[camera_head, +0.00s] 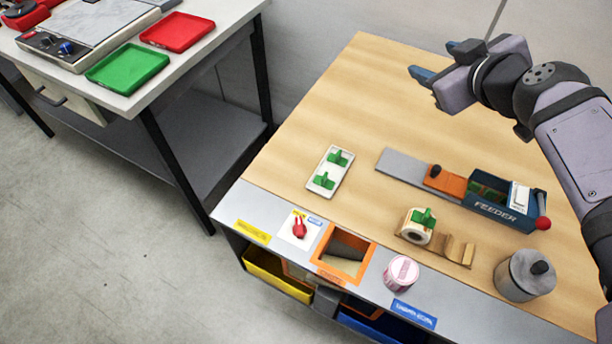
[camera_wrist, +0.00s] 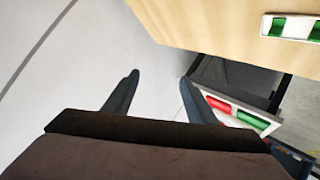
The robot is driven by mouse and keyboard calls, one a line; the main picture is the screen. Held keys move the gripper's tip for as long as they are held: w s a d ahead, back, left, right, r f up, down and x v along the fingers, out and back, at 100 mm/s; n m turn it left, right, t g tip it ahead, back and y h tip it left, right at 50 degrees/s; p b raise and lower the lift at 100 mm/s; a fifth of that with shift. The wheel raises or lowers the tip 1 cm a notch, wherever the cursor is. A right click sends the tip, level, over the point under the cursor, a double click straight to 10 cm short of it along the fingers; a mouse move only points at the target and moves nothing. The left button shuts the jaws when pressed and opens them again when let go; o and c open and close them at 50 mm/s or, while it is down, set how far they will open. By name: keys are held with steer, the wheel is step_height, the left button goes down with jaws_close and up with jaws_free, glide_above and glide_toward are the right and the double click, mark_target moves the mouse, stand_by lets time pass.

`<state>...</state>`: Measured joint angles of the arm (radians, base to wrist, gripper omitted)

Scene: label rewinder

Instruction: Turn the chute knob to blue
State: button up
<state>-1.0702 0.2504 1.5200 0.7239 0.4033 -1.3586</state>
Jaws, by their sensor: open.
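The red chute knob (camera_head: 299,228) sits on a white plate at the front left of the wooden table, in the head view. A yellow label (camera_head: 253,231) lies to its left and a small blue label (camera_head: 315,220) at the plate's upper right. The knob's exact pointing direction is too small to tell. My gripper (camera_head: 432,62) is open and empty, high over the table's far side, well away from the knob. In the wrist view its two fingers (camera_wrist: 158,95) are spread with nothing between them. The knob does not show in the wrist view.
An orange-framed chute opening (camera_head: 343,254) is right of the knob, above yellow (camera_head: 277,274) and blue bins. A white tray with green pieces (camera_head: 330,172), a label roll (camera_head: 401,273), a feeder (camera_head: 500,204) and a grey canister (camera_head: 525,274) stand nearby. The table's far left is clear.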

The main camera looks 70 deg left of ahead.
steer(key=s+f+n+g+h, duration=0.2)
steer(key=s+f+n+g, duration=0.1)
steer(key=s+f, duration=0.3)
steer(key=n+g+h+b, duration=0.1)
steer(key=n+g+h, duration=0.3)
steer(key=n+h, duration=0.55)
glide_toward(300, 225)
steer(key=shift+x, duration=4.05)
steer(key=c, duration=1.1)
